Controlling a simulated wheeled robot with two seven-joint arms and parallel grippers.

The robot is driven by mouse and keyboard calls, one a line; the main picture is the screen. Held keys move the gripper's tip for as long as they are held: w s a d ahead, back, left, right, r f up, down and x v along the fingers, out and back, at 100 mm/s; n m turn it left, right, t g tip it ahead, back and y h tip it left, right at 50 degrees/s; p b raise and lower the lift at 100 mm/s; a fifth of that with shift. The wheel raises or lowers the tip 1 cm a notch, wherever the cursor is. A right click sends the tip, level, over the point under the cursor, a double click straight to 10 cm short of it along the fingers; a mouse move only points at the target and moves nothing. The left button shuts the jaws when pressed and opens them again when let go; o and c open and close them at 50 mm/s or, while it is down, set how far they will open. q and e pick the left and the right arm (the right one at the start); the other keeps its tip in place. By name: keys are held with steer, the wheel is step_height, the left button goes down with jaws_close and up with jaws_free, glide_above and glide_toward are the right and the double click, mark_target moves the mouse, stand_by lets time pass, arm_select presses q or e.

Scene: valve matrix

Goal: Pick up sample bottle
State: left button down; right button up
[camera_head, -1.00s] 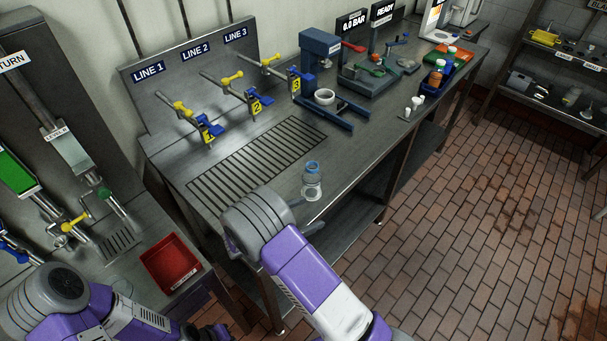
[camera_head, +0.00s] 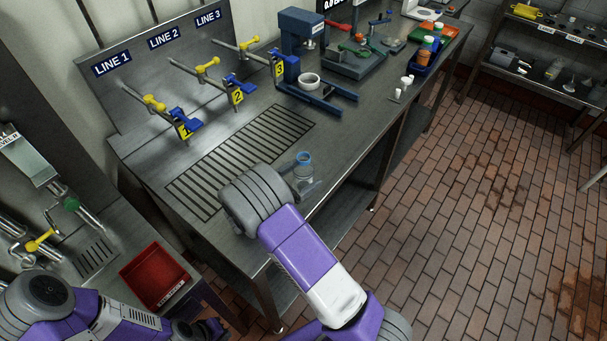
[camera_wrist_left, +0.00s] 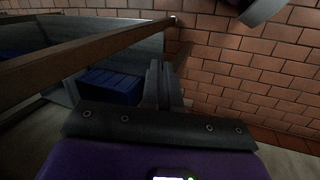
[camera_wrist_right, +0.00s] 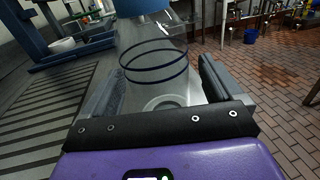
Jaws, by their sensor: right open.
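The sample bottle (camera_head: 305,178) is clear with a blue cap and stands upright on the steel bench near its front edge. In the right wrist view the see-through bottle (camera_wrist_right: 155,68) shows two dark blue rings and fills the gap between my fingers. My right gripper (camera_wrist_right: 160,88) is open, with one finger on each side of the bottle; I cannot tell whether they touch it. In the head view my right wrist hides most of this gripper. My left gripper (camera_wrist_left: 164,85) is shut and empty, low beside the bench.
A slotted drain (camera_head: 240,155) lies behind the bottle, below several yellow-handled valves. A blue stand (camera_head: 302,35) with a white ring (camera_head: 309,80) stands further along. Small white items (camera_head: 406,82) sit near the front edge. A red bin (camera_head: 153,277) is at lower left.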

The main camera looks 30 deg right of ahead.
steer(key=c, duration=1)
